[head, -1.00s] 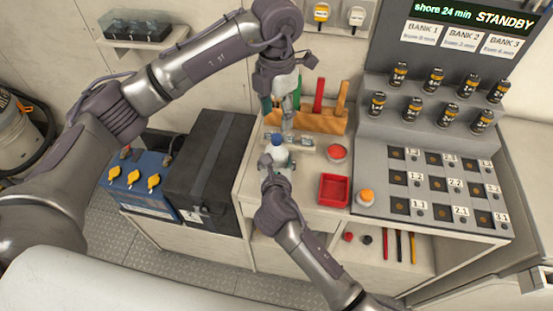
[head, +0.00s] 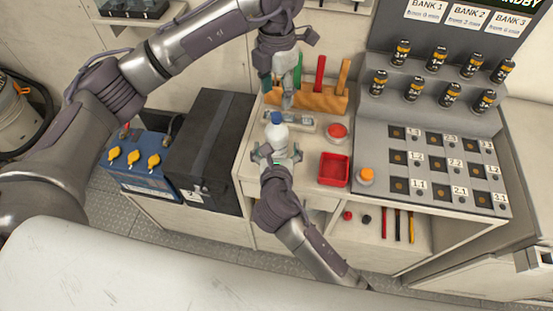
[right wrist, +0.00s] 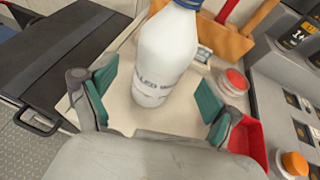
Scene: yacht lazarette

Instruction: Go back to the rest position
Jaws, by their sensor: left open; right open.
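My left gripper (head: 287,101) hangs over the back of the workbench, in front of the wooden tool rack, open and with nothing visible in it. My right gripper (head: 277,156) is low over the front left of the bench, open. A white bottle with a blue cap (head: 277,135) stands upright on the bench just beyond the right gripper. In the right wrist view the bottle (right wrist: 163,60) stands ahead of the two spread green-padded fingers (right wrist: 160,98), with gaps on both sides.
A red tray (head: 334,170), a red button (head: 337,132) and an orange button (head: 365,176) sit right of the right gripper. The wooden rack (head: 322,99) holds tools. Several batteries (head: 411,89) stand on the grey charger. A black case (head: 208,145) and blue battery (head: 140,165) stand left.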

